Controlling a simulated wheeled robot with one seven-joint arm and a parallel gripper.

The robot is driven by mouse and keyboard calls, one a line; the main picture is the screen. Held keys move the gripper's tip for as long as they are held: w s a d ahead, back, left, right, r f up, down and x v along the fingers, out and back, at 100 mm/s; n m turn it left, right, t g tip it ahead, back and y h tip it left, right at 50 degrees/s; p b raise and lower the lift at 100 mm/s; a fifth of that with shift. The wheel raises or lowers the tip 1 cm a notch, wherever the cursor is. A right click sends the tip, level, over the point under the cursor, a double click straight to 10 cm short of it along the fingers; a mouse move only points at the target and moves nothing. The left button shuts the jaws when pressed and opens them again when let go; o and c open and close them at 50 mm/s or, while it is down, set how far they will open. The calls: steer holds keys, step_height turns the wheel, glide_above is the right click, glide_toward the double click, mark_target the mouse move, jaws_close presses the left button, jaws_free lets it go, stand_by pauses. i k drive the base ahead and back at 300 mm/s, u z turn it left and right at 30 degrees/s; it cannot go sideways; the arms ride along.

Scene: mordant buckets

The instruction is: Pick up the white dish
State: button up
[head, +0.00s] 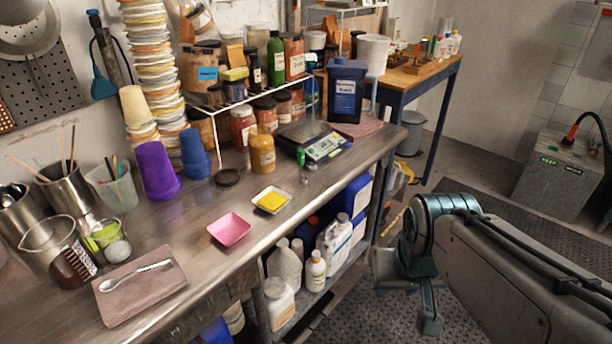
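The white dish (286,208) is a small square dish with yellow powder in it. It sits on the steel bench near the front edge, in the middle of the head view. A pink square dish (229,229) sits close to its left and nearer to me. My gripper (407,305) hangs to the right of the bench, over the dark floor mat and well apart from the dish. Its two teal fingers look spread, with nothing seen between them.
Behind the white dish stand a yellow jar (262,155), a black lid (227,177) and a scale (318,142). Purple (157,172) and blue cups stand at the back left. A spoon lies on a folded cloth (140,288). Bottles (333,240) fill the shelf below the bench edge.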

mark_target(273, 200)
steer(key=z, duration=0.05)
steer(key=i, duration=0.85)
steer(key=u, duration=0.55)
